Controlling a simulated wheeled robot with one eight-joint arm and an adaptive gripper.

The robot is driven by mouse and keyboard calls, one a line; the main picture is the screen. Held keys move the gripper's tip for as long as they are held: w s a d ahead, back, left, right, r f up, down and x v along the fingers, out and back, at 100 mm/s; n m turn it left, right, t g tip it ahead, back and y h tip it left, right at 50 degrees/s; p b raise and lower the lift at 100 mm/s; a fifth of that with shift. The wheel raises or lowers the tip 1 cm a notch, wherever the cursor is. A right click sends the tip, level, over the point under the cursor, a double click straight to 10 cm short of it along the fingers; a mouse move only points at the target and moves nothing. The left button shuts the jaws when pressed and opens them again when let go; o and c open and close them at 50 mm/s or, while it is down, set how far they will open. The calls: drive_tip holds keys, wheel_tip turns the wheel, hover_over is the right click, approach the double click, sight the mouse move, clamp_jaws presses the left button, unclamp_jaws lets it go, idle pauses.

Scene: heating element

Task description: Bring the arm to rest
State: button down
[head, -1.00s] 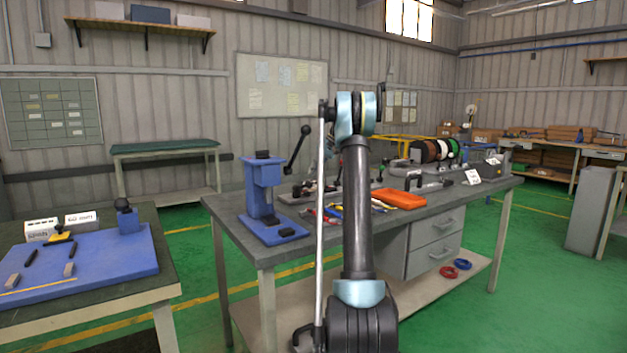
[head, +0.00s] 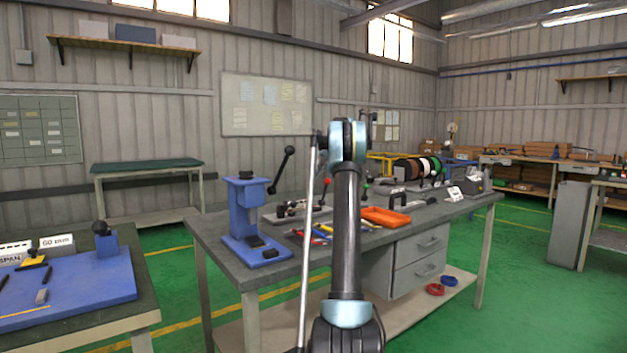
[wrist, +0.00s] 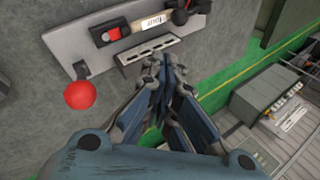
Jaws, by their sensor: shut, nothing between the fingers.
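My gripper (wrist: 165,85) shows in the wrist view with its fingers drawn together and nothing between them. It is above the edge of a grey workbench (head: 215,258), with green floor beyond. Close to the fingertips in that view is a grey fixture plate (wrist: 75,40) with a red ball knob (wrist: 80,95) and a white label (wrist: 153,21). The gap between fingertips and plate cannot be judged. In the head view my arm stands upright in front of the bench and hides part of it; the gripper itself is hidden there.
On the bench are a blue lever press (head: 245,215), hand tools (head: 315,235), an orange tray (head: 385,217) and wire spools (head: 410,169). Green floor is open at right (head: 530,300).

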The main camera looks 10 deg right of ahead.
drive_tip(key=s+a+r+h, duration=0.1)
drive_tip(key=s+a, duration=0.3)
drive_tip(key=s, duration=0.4)
drive_tip(key=s+a+r+h, duration=0.1)
drive_tip(key=s+a+r, duration=0.15)
drive_tip(key=s, duration=0.45)
drive_tip(key=s+a+f+h, duration=0.1)
drive_tip(key=s+a+f, duration=0.2)
drive_tip(key=s, duration=0.7)
drive_tip(key=s+a+f+h, duration=0.1)
drive_tip(key=s+a+f, duration=0.2)
drive_tip(key=s, duration=0.7)
drive_tip(key=s+f+t+h, duration=0.1)
drive_tip(key=s+f+h, duration=0.1)
drive_tip(key=s+f, duration=2.4)
drive_tip(key=shift+s+t+h, duration=0.3)
drive_tip(key=shift+s, duration=0.95)
